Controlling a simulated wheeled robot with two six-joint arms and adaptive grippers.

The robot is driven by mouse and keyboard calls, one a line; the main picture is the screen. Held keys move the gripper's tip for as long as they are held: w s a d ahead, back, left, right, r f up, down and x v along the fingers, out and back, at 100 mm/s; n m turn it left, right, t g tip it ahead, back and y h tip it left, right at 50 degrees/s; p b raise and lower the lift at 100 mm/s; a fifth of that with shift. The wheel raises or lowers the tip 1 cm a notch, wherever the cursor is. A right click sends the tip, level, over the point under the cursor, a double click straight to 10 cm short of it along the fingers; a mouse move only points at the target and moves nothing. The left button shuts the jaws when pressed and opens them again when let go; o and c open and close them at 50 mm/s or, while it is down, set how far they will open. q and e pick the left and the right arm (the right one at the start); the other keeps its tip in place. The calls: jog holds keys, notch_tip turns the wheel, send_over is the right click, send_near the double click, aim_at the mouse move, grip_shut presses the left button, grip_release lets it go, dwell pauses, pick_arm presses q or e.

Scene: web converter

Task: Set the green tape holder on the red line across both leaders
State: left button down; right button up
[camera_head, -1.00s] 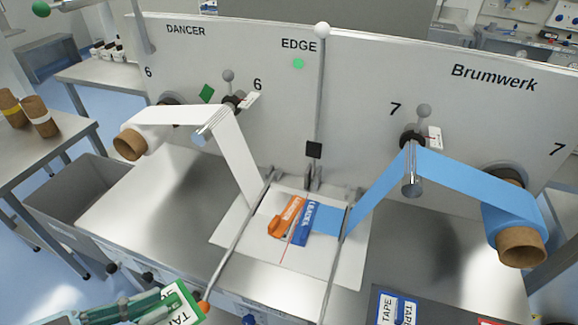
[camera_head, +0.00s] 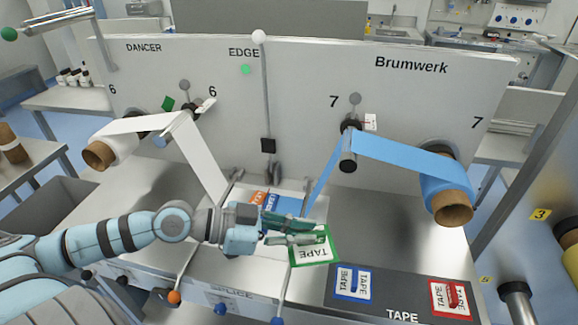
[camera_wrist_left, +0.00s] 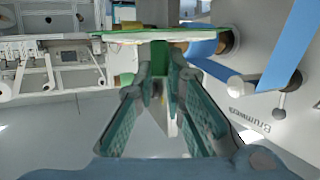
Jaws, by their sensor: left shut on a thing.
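The green tape holder (camera_head: 329,259), a green-rimmed white card marked TAPE, is in my left gripper (camera_head: 312,236), which is shut on it. It is at the front right of the splice plate, near the blue tape holder. In the left wrist view the green holder (camera_wrist_left: 158,36) shows nearly edge-on beyond the fingers (camera_wrist_left: 160,75). My right gripper is not in view.
A blue tape holder (camera_head: 341,281) and a red tape holder (camera_head: 437,299) lie on the dark TAPE mat (camera_head: 395,299) at the front right. Two clamp rods with an orange knob (camera_head: 174,297) and a blue knob (camera_head: 278,321) flank the plate. White and blue webs slope down behind.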

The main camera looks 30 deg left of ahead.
pick_arm(q)
jog(key=w+a+f+n+t+y+b, duration=0.1)
jog(key=w+a+f+n+t+y, duration=0.15)
jog(key=w+a+n+y, duration=0.7)
jog(key=w+a+f+n+t+y+b, duration=0.1)
jog(key=w+a+f+n+t+y, duration=0.2)
jog(key=w+a+y, duration=0.7)
jog(key=s+a+f+h+b, duration=0.1)
jog(key=f+b, duration=0.2)
jog(key=s+a+f+n+h+b, duration=0.1)
jog(key=f+b, duration=0.2)
jog(key=s+a+f+h+b, duration=0.1)
jog(key=f+b, duration=0.2)
jog(key=shift+s+a+f+g+h, duration=0.15)
jog(key=shift+s+f+g+h, duration=0.1)
jog(key=shift+g, duration=0.1)
jog(key=shift+f+b, duration=0.4)
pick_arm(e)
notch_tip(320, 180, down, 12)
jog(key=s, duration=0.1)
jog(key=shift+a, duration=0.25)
pick_arm(q)
jog(key=shift+f, duration=0.5)
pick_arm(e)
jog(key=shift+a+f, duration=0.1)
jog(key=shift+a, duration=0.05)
